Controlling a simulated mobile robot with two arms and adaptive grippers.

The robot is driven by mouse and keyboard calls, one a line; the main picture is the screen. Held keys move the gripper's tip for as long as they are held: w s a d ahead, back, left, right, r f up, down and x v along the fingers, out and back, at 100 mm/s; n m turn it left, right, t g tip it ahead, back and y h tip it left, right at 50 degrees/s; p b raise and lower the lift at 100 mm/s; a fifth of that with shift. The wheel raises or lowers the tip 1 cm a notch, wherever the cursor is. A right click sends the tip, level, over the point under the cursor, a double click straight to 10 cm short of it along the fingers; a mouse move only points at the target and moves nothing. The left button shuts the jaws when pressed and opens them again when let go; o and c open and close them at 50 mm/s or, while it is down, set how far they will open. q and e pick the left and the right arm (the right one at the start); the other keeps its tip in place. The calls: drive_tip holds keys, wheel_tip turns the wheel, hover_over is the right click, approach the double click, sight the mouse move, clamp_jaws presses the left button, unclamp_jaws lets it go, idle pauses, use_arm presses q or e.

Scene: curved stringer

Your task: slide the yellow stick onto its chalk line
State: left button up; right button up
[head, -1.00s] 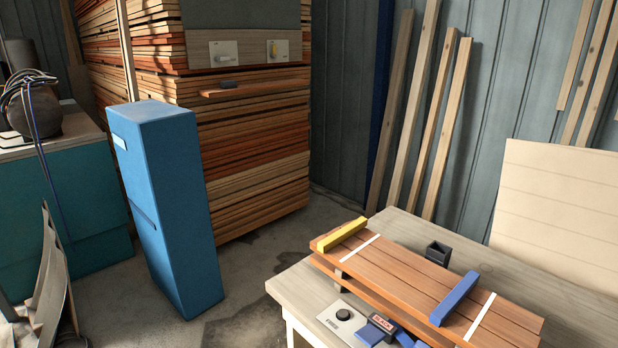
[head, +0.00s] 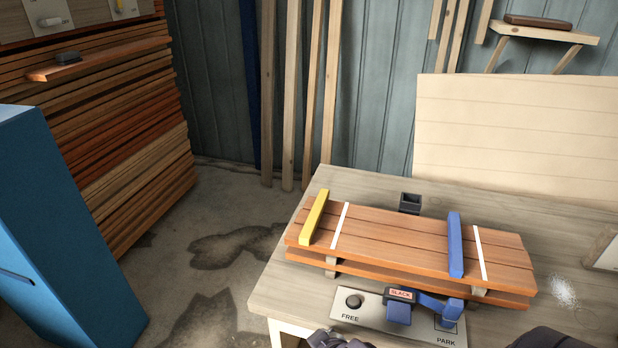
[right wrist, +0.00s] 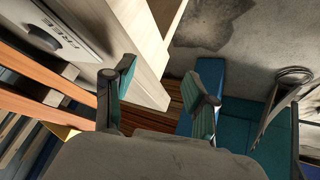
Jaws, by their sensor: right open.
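The yellow stick (head: 314,218) lies across the brown plank stack near its left end. A white chalk line (head: 340,226) is just right of it, with a strip of bare wood between them. The blue stick (head: 455,244) lies left of a second chalk line (head: 480,252). My right gripper (right wrist: 163,82) is open and empty in the right wrist view, with the table's front edge and leg by its fingers. In the head view only dark parts of mine show along the bottom edge. My left gripper cannot be made out.
The plank stack (head: 400,238) rests on the table (head: 275,290). In front is a plate marked FREE and PARK (head: 372,318) with a blue lever (head: 438,309) and a SLACK label. A dark square cup (head: 410,203) stands behind. A blue cabinet (head: 60,230) stands left.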

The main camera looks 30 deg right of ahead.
drive_tip(key=w+a+r+n+t+y, duration=0.1)
drive_tip(key=w+a+r+n+t, duration=0.1)
drive_tip(key=w+r+t, duration=0.7)
drive_tip(key=w+a+r+n+t, duration=0.15)
drive_tip(key=w+r, duration=0.45)
drive_tip(key=r, duration=0.7)
drive_tip(key=a+r+n+t+y, duration=0.2)
drive_tip(key=a+r+n+y, duration=0.75)
drive_tip(key=y, duration=0.25)
drive_tip(key=a+r+n+g+y, duration=0.2)
drive_tip(key=a+n+g+y, duration=0.3)
drive_tip(key=n, duration=0.3)
drive_tip(key=n+g+h, duration=0.3)
drive_tip(key=g+h, duration=0.9)
drive_tip(key=h, duration=0.9)
approach(316, 210)
drive_tip(key=shift+y, duration=0.3)
drive_tip(key=x, duration=0.3)
drive_tip(key=p+x, duration=0.1)
drive_tip(key=x, duration=0.2)
drive_tip(key=p+x, duration=0.1)
drive_tip(key=x, duration=0.2)
drive_tip(key=shift+w+d+f, duration=0.15)
drive_tip(key=shift+d, duration=0.25)
